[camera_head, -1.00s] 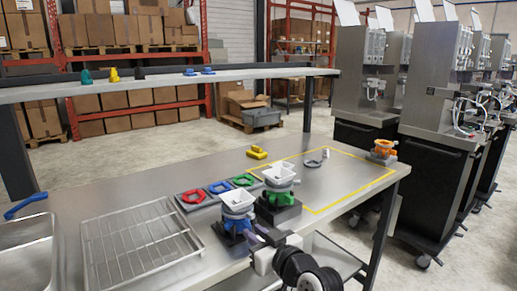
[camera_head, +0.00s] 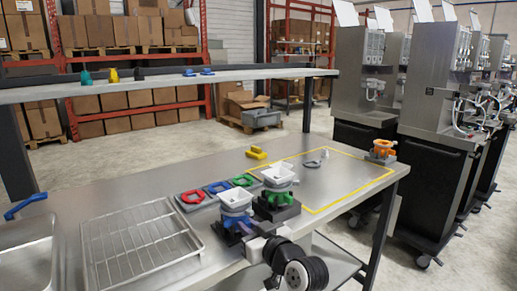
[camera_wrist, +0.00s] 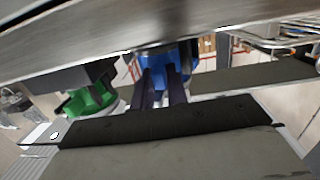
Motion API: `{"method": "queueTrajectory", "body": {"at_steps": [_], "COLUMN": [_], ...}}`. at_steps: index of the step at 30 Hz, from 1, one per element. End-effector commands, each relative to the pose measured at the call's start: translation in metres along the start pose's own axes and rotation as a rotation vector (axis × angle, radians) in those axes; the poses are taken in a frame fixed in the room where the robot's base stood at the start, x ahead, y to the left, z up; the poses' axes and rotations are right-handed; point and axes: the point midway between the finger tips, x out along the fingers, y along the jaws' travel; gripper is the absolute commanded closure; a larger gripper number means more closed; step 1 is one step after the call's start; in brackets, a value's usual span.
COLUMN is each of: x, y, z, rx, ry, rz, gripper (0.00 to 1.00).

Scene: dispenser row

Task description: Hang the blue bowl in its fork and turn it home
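The blue bowl is a white square-topped hopper (camera_head: 236,201) with a blue collar (camera_head: 234,220). It stands upright on a dark stand at the front edge of the metal table. In the wrist view its blue part (camera_wrist: 160,58) sits at and between my two dark purple fingers. My gripper (camera_head: 247,231) reaches it low from the front right and appears shut on the blue part; the contact is partly hidden. In the wrist view my gripper (camera_wrist: 163,88) has its fingers a little apart, with blue between them. How the bowl sits in its fork is hidden.
A similar white bowl with a green collar (camera_head: 277,192) stands close behind right; its green part (camera_wrist: 92,99) shows in the wrist view. Red (camera_head: 192,196), blue and green rings lie behind. A wire rack (camera_head: 140,240) lies left. An orange fixture (camera_head: 381,148) stands at the far right corner.

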Motion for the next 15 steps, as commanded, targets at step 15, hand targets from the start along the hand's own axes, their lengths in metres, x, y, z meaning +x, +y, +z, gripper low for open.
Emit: {"method": "queueTrajectory", "body": {"at_steps": [15], "x": [0.004], "y": [-0.005], "z": [-0.011], "rx": [0.002], "ry": [-0.008], "rz": [-0.013], "gripper": [1.00]}}
